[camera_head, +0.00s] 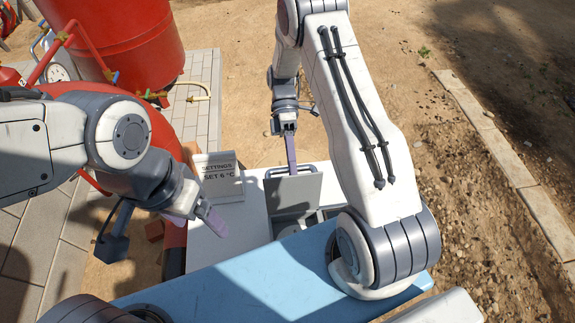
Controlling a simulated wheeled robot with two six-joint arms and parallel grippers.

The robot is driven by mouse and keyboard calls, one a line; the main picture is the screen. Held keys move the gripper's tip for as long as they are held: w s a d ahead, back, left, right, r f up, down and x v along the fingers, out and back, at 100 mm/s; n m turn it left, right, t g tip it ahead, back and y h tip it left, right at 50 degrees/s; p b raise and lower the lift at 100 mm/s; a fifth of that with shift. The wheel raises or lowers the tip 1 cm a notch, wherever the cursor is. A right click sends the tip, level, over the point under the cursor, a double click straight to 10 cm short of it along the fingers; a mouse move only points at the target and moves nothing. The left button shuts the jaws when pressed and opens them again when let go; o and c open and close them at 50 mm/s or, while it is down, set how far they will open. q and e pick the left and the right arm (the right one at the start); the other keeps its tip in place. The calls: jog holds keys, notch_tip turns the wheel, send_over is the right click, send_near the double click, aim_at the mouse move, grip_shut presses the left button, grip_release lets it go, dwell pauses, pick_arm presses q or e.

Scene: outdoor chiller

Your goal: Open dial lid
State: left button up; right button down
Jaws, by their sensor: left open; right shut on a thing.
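The grey dial lid (305,190) stands raised on the white box (240,235) in the middle of the view. My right gripper (291,168) reaches down from above and is shut on the lid at its top edge, near the handle bar. Below the lid a recess in the box top is partly visible, with a dark round part (288,229) in it; my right arm and the blue surface hide some of it. My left gripper (213,220) is open and empty, left of the lid, over the white box.
A sign (219,178) reading "SETTINGS SET 6 °C" stands at the back left of the box. Red tanks (125,45) and pipes with a gauge (57,72) fill the upper left. Bare ground lies behind and to the right, with a stone kerb (505,155).

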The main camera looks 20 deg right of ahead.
pick_arm(q)
jog(key=shift+w+d+f, duration=0.2)
jog(key=shift+w+f, duration=0.1)
jog(key=shift+f, duration=0.05)
pick_arm(e)
jog(key=shift+w+f, duration=0.6)
jog(key=shift+f, duration=0.15)
jog(key=shift+a, duration=0.1)
jog(key=c, duration=0.8)
grip_release()
jog(key=shift+w, duration=0.1)
pick_arm(q)
jog(key=shift+a, duration=0.1)
pick_arm(e)
jog(key=shift+r, duration=0.1)
pick_arm(q)
jog(key=shift+b, duration=0.3)
pick_arm(e)
jog(key=shift+w, duration=0.1)
